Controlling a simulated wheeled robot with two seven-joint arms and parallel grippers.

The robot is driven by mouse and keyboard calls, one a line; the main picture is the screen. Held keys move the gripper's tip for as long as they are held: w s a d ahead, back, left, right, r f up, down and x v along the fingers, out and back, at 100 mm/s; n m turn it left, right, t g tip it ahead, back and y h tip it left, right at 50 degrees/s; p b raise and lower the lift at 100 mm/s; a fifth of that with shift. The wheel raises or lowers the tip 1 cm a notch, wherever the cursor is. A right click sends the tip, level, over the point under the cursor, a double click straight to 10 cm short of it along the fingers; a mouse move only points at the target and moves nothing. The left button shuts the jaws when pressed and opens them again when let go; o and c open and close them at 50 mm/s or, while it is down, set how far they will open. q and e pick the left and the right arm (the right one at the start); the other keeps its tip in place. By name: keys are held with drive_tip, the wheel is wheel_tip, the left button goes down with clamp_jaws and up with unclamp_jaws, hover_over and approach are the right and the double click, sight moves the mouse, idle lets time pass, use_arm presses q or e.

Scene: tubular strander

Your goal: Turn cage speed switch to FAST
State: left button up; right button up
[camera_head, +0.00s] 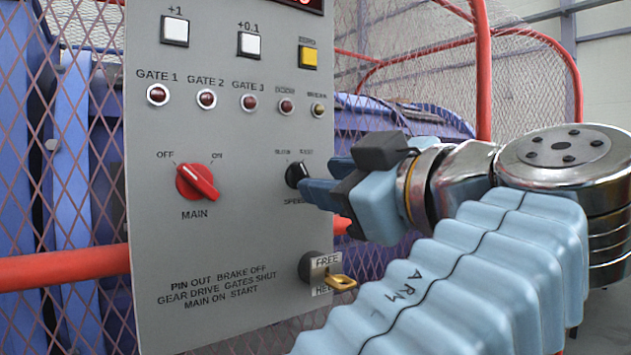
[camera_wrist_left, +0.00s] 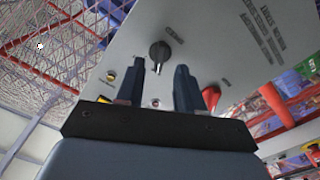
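The cage speed switch is a small black knob (camera_head: 295,174) on the grey panel, with small labels above it and SPEED below. In the head view my left gripper (camera_head: 310,190) is right at it and covers part of its lower right. In the left wrist view the knob (camera_wrist_left: 159,51) shows beyond and between the two dark fingertips of my left gripper (camera_wrist_left: 157,78). The fingers are apart with nothing between them. I cannot tell surely which label the knob's white mark points at. My right gripper is in neither view.
The red MAIN switch (camera_head: 197,182) is left of the knob. The FREE/HELD knob (camera_head: 317,266) with a brass key (camera_head: 341,283) is below. Indicator lamps (camera_head: 249,102) and square buttons (camera_head: 250,44) are above. Red rails (camera_head: 62,268) and mesh surround the panel.

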use_arm(q)
drive_tip(key=shift+x, duration=1.8)
clamp_jaws()
